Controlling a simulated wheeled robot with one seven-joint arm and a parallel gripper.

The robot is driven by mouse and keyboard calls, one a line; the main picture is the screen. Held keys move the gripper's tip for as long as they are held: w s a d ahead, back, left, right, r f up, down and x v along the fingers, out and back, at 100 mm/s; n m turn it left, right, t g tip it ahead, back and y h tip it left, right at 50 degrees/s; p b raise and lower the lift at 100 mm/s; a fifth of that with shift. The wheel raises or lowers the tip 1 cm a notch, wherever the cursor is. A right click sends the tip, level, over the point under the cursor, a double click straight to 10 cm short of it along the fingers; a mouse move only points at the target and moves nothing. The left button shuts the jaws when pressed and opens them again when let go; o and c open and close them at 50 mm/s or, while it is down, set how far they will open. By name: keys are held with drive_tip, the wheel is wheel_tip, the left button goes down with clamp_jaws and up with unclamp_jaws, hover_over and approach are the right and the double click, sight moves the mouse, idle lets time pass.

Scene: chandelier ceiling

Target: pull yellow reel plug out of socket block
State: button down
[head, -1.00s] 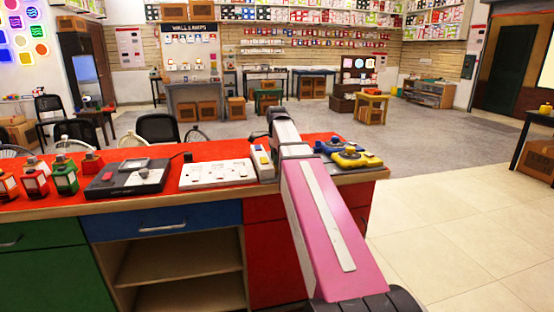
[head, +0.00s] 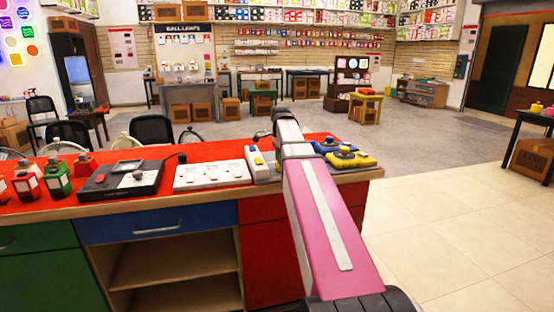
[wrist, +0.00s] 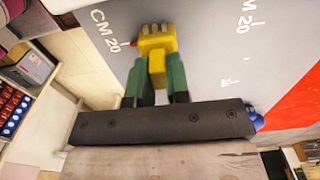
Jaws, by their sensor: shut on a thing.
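In the wrist view my gripper (wrist: 158,68) has green fingers shut on a yellow plug-like piece (wrist: 157,42). The piece is over a grey surface marked "CM 20"; I cannot tell whether it touches that surface. In the head view my pink arm reaches over the bench and hides my gripper. A long white block (head: 210,175), which looks like a socket block, lies on the red bench top. A smaller pale block (head: 262,166) with yellow and blue parts lies beside it, left of my arm. A yellow reel (head: 352,160) lies right of my arm.
A blue reel (head: 326,147) lies behind the yellow one. A black device (head: 122,180) and red and green items (head: 57,177) stand on the left of the red bench (head: 222,152). Open floor (head: 445,210) is to the right. A blue thing (wrist: 255,118) shows beside my gripper.

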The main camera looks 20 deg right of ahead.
drive_tip(key=c, duration=1.1)
unclamp_jaws()
wheel_tip(320, 180, up, 11)
drive_tip(key=shift+f, duration=0.1)
